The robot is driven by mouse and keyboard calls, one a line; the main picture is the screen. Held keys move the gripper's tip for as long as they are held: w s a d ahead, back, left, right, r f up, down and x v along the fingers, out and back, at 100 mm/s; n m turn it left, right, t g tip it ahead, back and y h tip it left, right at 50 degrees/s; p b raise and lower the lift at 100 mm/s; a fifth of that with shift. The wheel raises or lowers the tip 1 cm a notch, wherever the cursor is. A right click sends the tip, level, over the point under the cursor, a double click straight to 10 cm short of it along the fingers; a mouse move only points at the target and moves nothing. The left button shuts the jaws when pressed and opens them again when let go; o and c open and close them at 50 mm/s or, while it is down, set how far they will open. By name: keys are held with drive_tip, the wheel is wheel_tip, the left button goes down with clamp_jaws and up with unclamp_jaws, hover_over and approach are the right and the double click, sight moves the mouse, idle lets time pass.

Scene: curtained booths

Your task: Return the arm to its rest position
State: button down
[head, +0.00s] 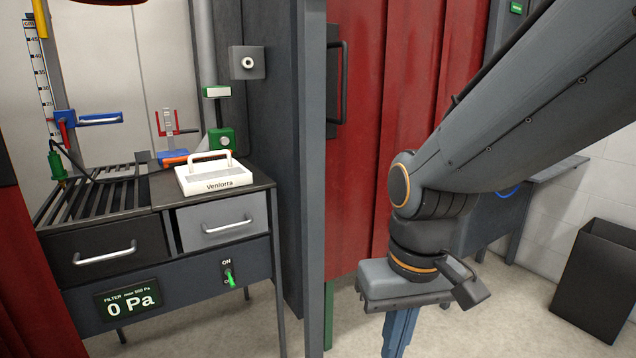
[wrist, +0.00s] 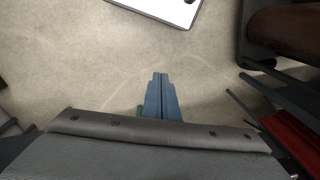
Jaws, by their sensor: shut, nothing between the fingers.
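My arm reaches in from the upper right of the head view and bends down at a joint with an orange ring. My gripper (head: 399,335) hangs below it, pointing down in front of the red curtain (head: 375,130). Its blue fingers run to the bottom edge of the head view. In the wrist view my gripper (wrist: 160,82) shows its blue fingers together over bare floor, with nothing between them. My gripper is shut and empty, apart from everything around it.
A dark bin (head: 597,280) stands at the right. The floor (wrist: 95,75) under my gripper is clear.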

drive_tip(key=s+d+r+m+p, duration=0.1)
drive_tip(key=d+r+m+p, duration=0.1)
drive_tip(key=d+r+p, duration=0.6)
drive_tip(key=p, duration=0.6)
drive_tip(key=shift+s+d+h+p, duration=0.2)
drive_tip(key=shift+h+p, duration=0.1)
drive_tip(key=shift+p, duration=0.1)
drive_tip(key=shift+f, duration=0.1)
